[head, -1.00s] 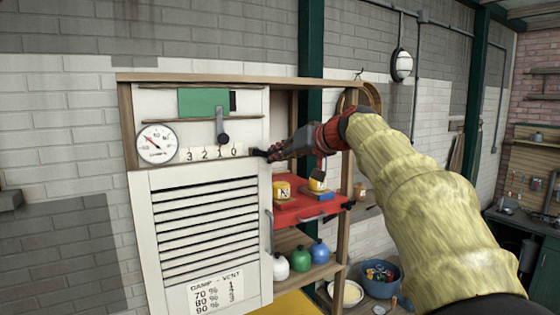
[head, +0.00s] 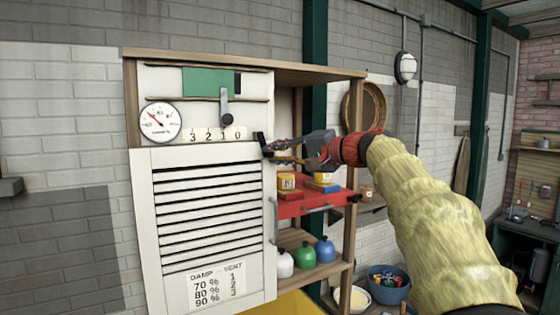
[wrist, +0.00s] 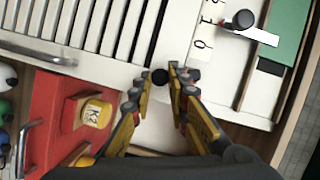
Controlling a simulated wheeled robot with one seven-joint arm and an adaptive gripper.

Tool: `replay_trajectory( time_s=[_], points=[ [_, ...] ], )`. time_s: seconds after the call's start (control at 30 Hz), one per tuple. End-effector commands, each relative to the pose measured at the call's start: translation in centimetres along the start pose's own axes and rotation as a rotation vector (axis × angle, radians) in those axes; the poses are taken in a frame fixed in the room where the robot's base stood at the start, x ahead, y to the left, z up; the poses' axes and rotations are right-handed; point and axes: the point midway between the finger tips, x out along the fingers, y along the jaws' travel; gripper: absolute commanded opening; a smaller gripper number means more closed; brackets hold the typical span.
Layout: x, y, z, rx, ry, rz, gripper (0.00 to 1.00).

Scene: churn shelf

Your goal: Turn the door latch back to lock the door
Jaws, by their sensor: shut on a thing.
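The white louvred door (head: 212,225) stands in the cabinet front and looks closed. The small black door latch (head: 262,142) is at the door's upper right corner, and in this view it stands roughly upright. My gripper (head: 271,150) reaches in from the right with its fingertips at the latch. In the wrist view, the latch's round black end (wrist: 160,77) sits between the fingertips of my gripper (wrist: 161,84), which is shut on it. The fingers partly hide the latch, so its exact angle is hard to tell.
A dial gauge (head: 160,122) and a slider knob (head: 227,119) sit above the door. Right of the door, a red drawer (head: 318,203) carries small yellow tins, with coloured bottles (head: 304,254) below. A blue tub (head: 388,288) stands right of the cabinet.

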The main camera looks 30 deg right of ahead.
Motion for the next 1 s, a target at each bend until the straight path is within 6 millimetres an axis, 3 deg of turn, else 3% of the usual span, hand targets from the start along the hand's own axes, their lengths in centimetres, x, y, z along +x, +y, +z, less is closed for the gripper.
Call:
replay_trajectory(
  time_s=[0.43, 1.0],
  points=[
    [0.5, 0.3, 1.3, 0.252, 0.0, -0.104, 0.0],
    [0.6, 0.1, 1.5, 0.308, 0.0, -0.127, 0.0]
  ],
)
